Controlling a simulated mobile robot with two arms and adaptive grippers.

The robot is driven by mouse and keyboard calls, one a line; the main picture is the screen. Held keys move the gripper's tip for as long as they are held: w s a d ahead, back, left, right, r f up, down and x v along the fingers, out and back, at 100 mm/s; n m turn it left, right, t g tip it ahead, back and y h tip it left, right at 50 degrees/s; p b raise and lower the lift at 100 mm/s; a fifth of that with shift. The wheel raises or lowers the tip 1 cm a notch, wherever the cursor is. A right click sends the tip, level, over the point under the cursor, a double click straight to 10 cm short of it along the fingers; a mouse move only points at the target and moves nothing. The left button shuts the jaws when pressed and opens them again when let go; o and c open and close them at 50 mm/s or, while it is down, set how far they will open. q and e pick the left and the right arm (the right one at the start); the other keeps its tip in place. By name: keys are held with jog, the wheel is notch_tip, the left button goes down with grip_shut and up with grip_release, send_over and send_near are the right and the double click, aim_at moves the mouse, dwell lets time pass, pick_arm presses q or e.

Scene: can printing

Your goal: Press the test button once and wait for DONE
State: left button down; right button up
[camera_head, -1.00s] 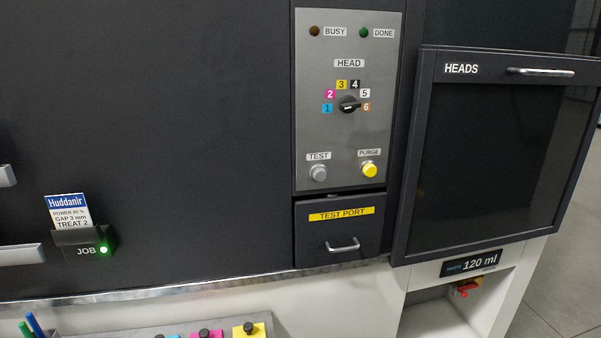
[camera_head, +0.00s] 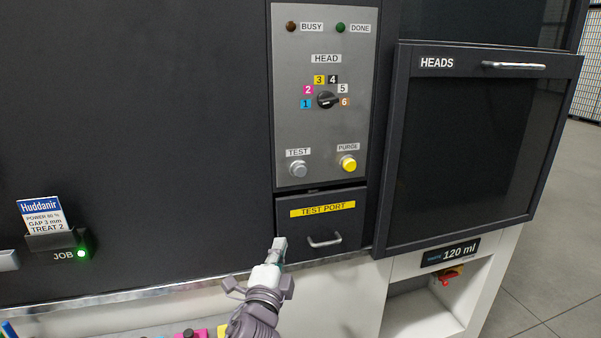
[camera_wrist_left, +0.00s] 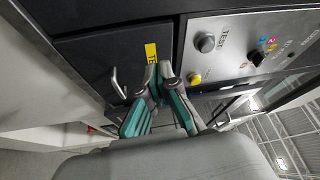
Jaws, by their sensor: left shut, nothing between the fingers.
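The grey test button (camera_head: 298,169) sits under the TEST label on the grey control panel (camera_head: 300,215), and nothing touches it. It also shows in the left wrist view (camera_wrist_left: 205,42). The BUSY lamp (camera_head: 291,26) is dark brown and the DONE lamp (camera_head: 340,28) is dull green; both look unlit. My left gripper (camera_head: 279,245) is shut and empty, below the test button, in front of the lower left of the TEST PORT drawer. Its fingertips (camera_wrist_left: 159,72) meet in the left wrist view, apart from the button. My right gripper is not in view.
The yellow PURGE button (camera_head: 348,164) is just right of the test button. Above is the HEAD selector knob (camera_head: 327,100). The drawer handle (camera_head: 325,240) sticks out near my left gripper. The HEADS door (camera_head: 455,150) stands at the right.

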aim_at(300, 170)
pick_arm(q)
jog(key=w+d+r+m+t+h, duration=0.1)
jog(key=d+r+m+t+h, duration=0.1)
jog(key=d+r+m+h, duration=0.4)
notch_tip(300, 170, up, 5)
jog(key=d+m, duration=0.1)
jog(key=m, duration=0.1)
jog(key=shift+w+d+r+m, duration=0.15)
jog(key=shift+w+d+m, duration=0.15)
jog(key=shift+d+m, duration=0.1)
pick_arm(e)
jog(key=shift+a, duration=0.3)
pick_arm(q)
jog(key=shift+w, duration=0.15)
jog(key=shift+w+a+b, duration=0.45)
jog(key=shift+w+b, duration=0.15)
jog(key=shift+w, duration=0.75)
jog(key=shift+w+a+b, duration=0.5)
jog(key=shift+w+b, duration=0.1)
jog(key=shift+w, duration=0.75)
jog(key=shift+w+a+b, duration=0.45)
jog(key=shift+w+b, duration=0.15)
jog(key=shift+w, duration=0.75)
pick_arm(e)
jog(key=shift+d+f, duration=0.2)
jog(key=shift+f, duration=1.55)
